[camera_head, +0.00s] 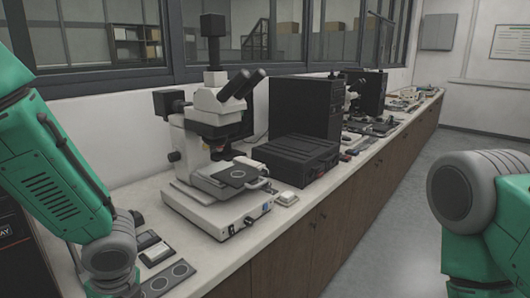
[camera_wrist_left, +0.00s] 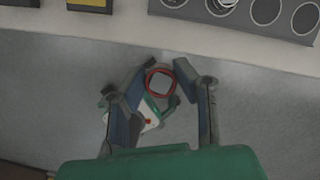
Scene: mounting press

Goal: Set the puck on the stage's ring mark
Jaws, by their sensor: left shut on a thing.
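The puck (camera_wrist_left: 160,82) is a round disc with a red rim and a grey face. In the left wrist view it sits between the fingertips of my left gripper (camera_wrist_left: 161,74), which is shut on it. The puck is over the grey floor, in front of the counter edge. The microscope (camera_head: 215,115) stands on the counter in the head view. Its dark stage (camera_head: 222,182) carries a pale ring mark (camera_head: 238,174), with nothing seen on it. In the head view my left gripper is out of frame below the left arm. My right gripper is not in view.
A grey plate with round recesses lies near the counter's front edge, in the head view (camera_head: 172,279) and the left wrist view (camera_wrist_left: 240,13). A black case (camera_head: 297,158) stands right of the microscope, and a small white item (camera_head: 286,199) lies before it.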

